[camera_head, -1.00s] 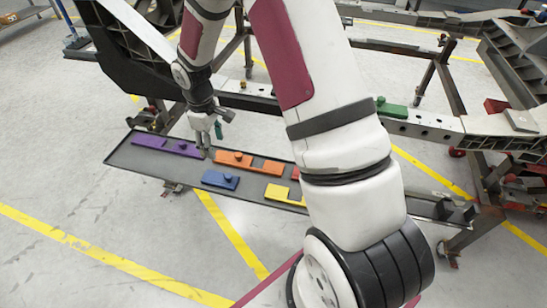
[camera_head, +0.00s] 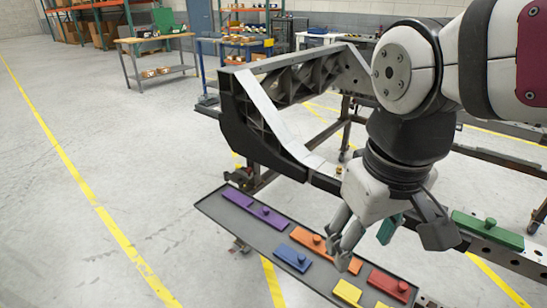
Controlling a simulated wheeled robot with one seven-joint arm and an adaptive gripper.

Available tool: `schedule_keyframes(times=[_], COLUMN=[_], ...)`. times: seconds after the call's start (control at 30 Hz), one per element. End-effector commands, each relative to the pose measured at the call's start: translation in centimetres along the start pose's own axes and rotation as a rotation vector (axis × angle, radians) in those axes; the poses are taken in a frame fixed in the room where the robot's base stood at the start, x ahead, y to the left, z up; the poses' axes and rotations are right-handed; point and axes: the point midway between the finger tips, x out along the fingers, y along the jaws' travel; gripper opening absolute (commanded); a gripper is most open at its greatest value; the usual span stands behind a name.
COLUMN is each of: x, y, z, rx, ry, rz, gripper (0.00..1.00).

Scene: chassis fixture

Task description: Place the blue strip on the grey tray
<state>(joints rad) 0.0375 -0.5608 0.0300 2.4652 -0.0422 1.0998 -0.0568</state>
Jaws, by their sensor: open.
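The blue strip (camera_head: 293,257), short with a round knob on top, lies on the dark grey tray (camera_head: 215,209), near the tray's front edge. My gripper (camera_head: 339,250) is open above the tray, to the right of the blue strip and apart from it. Its fingers point down beside the orange strip (camera_head: 309,241) and partly cover it. A teal-green part shows at the right side of the gripper; I cannot tell what it is.
A purple strip (camera_head: 253,208), a red strip (camera_head: 388,283) and a yellow strip (camera_head: 347,291) also lie on the tray. A green strip (camera_head: 487,228) sits on the chassis beam at right. The dark chassis frame (camera_head: 262,130) stands behind the tray. Floor at left is clear.

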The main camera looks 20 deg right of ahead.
Motion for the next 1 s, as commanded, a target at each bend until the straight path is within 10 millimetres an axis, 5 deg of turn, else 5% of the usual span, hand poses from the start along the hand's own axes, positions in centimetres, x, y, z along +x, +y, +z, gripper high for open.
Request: schedule_keyframes(times=[0.23, 0.67, 1.0], x=[-0.5, -0.7, -7.5], y=[-1.3, -1.5, -0.8], z=[5.0, 5.6, 4.8], rx=[0.061, 0.071, 0.072], ry=[0.03, 0.034, 0.135], rz=[-0.053, -0.062, -0.051], gripper=[0.55, 0.55, 0.55])
